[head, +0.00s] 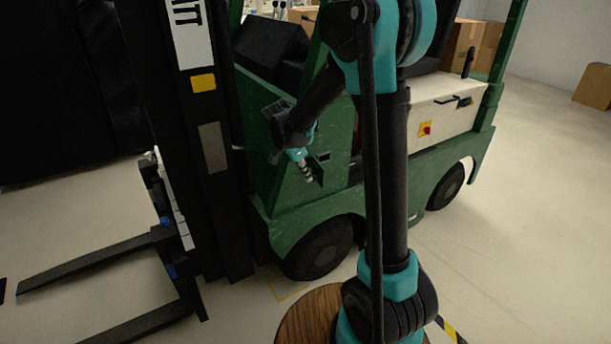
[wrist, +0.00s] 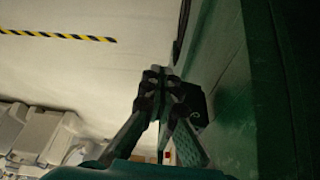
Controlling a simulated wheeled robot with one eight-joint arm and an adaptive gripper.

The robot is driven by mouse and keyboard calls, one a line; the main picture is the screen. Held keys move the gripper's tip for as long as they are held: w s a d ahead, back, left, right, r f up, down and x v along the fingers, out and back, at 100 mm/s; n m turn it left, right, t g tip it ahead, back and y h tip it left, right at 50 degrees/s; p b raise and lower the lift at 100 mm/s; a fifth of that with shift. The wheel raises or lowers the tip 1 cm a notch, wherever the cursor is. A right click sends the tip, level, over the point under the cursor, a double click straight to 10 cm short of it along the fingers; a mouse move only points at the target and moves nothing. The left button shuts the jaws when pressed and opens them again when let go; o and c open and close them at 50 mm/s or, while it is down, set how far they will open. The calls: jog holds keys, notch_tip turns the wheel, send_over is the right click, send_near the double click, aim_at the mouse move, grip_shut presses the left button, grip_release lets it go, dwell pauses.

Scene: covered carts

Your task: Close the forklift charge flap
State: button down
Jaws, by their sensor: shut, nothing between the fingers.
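The green forklift (head: 290,190) stands across the middle of the head view. Its small charge flap (head: 317,172) is dark green and stands out from the side panel, open, beside a small grey-and-black socket area (head: 324,156). My gripper (head: 308,178) is shut and empty, pointing down just left of the flap. In the wrist view my gripper (wrist: 160,74) has its fingertips together near the green side wall (wrist: 235,100). A dark piece, seemingly the flap (wrist: 192,102), shows right behind the fingers. I cannot tell whether they touch it.
The black mast (head: 205,130) and forks (head: 90,260) are at the left. A cream battery cover (head: 430,115) is behind my arm. Cardboard boxes (head: 595,85) stand at the back right. Floor at the right is clear; a striped strip (wrist: 60,35) lies on it.

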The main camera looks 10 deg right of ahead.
jog(key=shift+d, duration=0.15)
jog(key=shift+s+d+n, duration=0.15)
jog(key=shift+d+n, duration=0.05)
jog(key=shift+n, duration=0.1)
jog(key=shift+d, duration=0.1)
jog(key=w+d+n+t+y, duration=0.1)
jog(key=w+d+n+y, duration=0.1)
jog(key=w+d+n, duration=0.2)
jog(key=w+d+n+t+y, duration=0.1)
jog(key=w+d+n+y, duration=0.2)
jog(key=d+n, duration=0.6)
jog(key=shift+w+d+n+t, duration=0.4)
jog(key=shift+w+n, duration=0.4)
jog(key=shift+n, duration=1)
